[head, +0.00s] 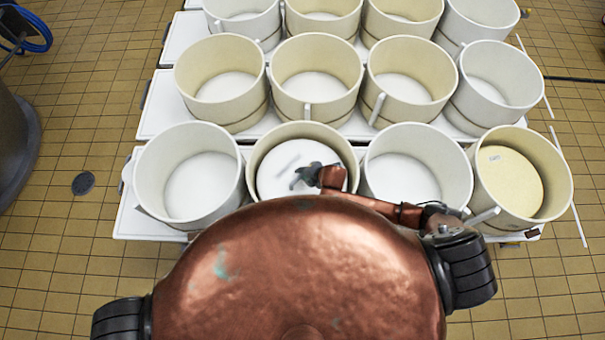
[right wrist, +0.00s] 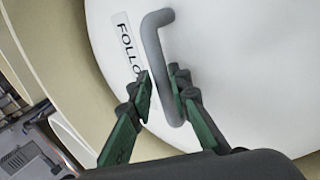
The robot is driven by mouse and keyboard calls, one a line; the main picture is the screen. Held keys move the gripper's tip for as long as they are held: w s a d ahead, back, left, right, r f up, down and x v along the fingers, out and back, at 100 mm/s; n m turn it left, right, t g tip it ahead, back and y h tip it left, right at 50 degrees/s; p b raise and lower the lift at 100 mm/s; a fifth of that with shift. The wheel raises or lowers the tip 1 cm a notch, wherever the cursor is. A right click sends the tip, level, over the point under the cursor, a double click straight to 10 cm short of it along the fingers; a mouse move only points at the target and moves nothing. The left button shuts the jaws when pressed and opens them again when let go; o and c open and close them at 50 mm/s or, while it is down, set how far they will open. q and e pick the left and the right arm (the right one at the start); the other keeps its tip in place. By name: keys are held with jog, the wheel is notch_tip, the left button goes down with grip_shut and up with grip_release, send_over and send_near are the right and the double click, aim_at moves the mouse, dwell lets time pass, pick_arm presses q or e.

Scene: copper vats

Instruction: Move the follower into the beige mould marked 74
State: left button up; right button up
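The follower (head: 278,178) is a white disc lying inside a beige mould (head: 258,152), second from left in the front row. In the right wrist view the follower (right wrist: 225,75) shows a bent grey bar handle (right wrist: 160,70) and a partly hidden label beginning "FOLLO". My right gripper (head: 300,178) is over the follower. In the right wrist view its green-grey fingers (right wrist: 162,88) are apart, one on each side of the handle, with a gap visible. No number 74 is legible on any mould. My left gripper is not in view.
A beige mould (head: 562,180) at front right holds a pale yellow disc (head: 510,178) with a small label. White moulds stand at front left (head: 150,175) and between the two beige ones (head: 455,165). Several more moulds stand behind on white tables. Tiled floor at left is mostly clear.

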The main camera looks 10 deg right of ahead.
jog(key=o, duration=0.4)
jog(key=shift+s+d+f, duration=0.1)
jog(key=shift+s+f, duration=0.05)
jog(key=shift+f, duration=0.05)
jog(key=shift+r, duration=0.1)
jog(key=v, duration=1.2)
jog(key=shift+w+r, duration=0.1)
jog(key=shift+w, duration=0.1)
